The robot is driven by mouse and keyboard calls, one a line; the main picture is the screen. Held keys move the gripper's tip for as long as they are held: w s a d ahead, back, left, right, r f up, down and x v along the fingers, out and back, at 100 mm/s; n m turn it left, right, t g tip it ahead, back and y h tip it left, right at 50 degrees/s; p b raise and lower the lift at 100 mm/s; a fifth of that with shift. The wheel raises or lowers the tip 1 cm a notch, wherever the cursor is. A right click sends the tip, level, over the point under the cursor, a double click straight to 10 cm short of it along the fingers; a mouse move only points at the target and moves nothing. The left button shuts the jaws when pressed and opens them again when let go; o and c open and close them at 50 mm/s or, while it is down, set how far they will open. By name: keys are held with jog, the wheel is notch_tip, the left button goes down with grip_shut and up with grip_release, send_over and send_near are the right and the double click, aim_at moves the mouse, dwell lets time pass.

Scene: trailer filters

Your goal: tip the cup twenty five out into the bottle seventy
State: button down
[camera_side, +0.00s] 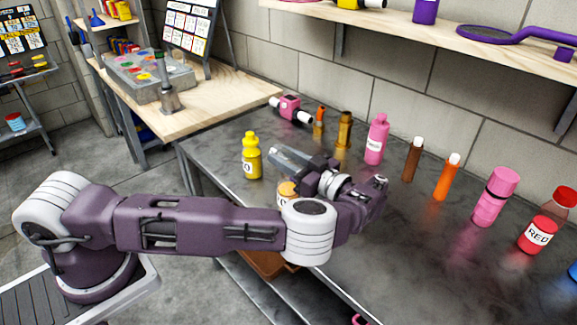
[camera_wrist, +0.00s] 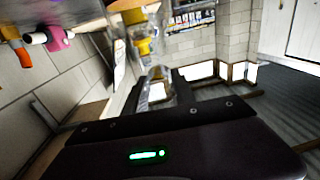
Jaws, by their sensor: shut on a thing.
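My gripper (camera_side: 308,166) is shut on a clear cup (camera_side: 287,157), held above the dark table on its left part. The cup looks tipped well over, its far end pointing left and up in the side view. In the wrist view the cup shows between the two fingers (camera_wrist: 162,92); I cannot make out any contents. A yellow bottle (camera_side: 251,158) stands upright left of the cup, apart from it; its label is too small to read. A second labelled container (camera_side: 286,190) sits below the gripper, mostly hidden by my arm. I cannot tell which bottle is seventy.
Brown, orange, pink and red bottles (camera_side: 539,232) line the right side. A wooden shelf (camera_side: 410,30) overhangs the back. A wooden bench (camera_side: 215,95) adjoins at left.

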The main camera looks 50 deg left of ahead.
jog(key=shift+d+r+y+b, duration=0.15)
jog(key=shift+y+b, duration=0.1)
jog(key=shift+y, duration=0.55)
jog(key=shift+d+f+y+b, duration=0.1)
jog(key=shift+d+y+b, duration=0.15)
jog(key=shift+y, duration=0.55)
jog(key=shift+d+r+y+b, duration=0.1)
jog(key=shift+y+b, duration=0.15)
jog(key=shift+y, duration=0.55)
dwell(3.4)
jog(key=shift+w+d+r+g+y, duration=0.15)
jog(key=shift+r+g+y, duration=0.15)
jog(key=shift+r+y, duration=0.55)
dwell(1.3)
